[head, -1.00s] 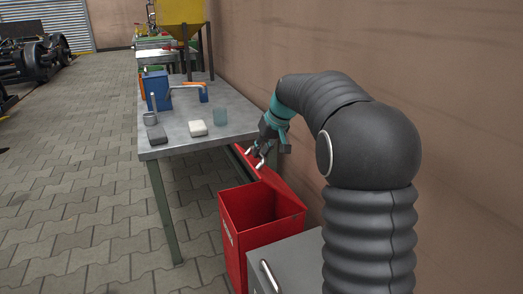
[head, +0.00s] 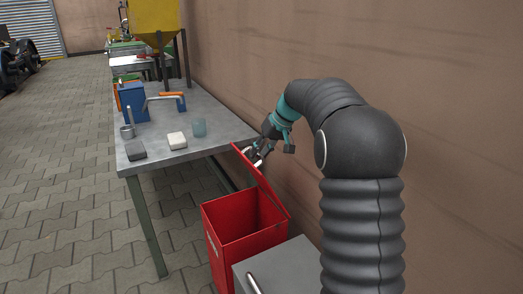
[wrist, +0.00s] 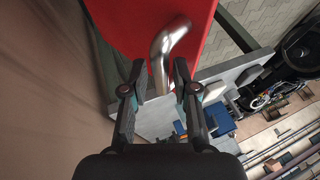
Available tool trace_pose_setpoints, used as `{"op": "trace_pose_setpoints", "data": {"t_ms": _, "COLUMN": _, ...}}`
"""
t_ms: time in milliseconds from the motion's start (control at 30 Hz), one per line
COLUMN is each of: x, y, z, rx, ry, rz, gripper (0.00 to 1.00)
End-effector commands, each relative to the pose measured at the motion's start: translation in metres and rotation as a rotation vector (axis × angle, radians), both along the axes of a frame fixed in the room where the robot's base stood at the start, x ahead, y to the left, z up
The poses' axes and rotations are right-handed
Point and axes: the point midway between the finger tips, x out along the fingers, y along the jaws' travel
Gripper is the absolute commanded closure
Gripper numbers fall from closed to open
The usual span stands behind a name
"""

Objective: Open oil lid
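The red bin (head: 240,240) stands on the floor by the table end. Its red lid (head: 262,180) is raised on the wall side, and the bin's mouth is open. My gripper (head: 255,157) is at the upper end of the lid. In the wrist view, the lid (wrist: 120,18) fills the top, and its bent metal handle (wrist: 166,45) reaches down between my two fingers (wrist: 160,80). The fingers stand apart, with a gap visible beside the handle. Whether a finger touches the handle cannot be told.
A grey cabinet (head: 280,265) stands in front of the bin. The wall (head: 340,50) is close on the right; paved floor is free on the left.

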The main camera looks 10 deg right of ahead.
Motion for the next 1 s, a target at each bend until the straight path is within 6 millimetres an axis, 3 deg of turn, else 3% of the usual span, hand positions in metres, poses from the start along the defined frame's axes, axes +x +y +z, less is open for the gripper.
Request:
{"op": "trace_pose_setpoints", "data": {"t_ms": 367, "x": 0.000, "y": -0.002, "z": 0.004, "rx": 0.001, "ry": -0.003, "rz": -0.003, "gripper": 0.57}}
{"op": "trace_pose_setpoints", "data": {"t_ms": 800, "x": -0.017, "y": -0.027, "z": 0.055, "rx": 0.000, "ry": -0.004, "rz": -0.005, "gripper": 0.57}}
{"op": "trace_pose_setpoints", "data": {"t_ms": 1000, "x": -0.020, "y": -0.032, "z": 0.065, "rx": 0.000, "ry": -0.002, "rz": -0.003, "gripper": 0.57}}
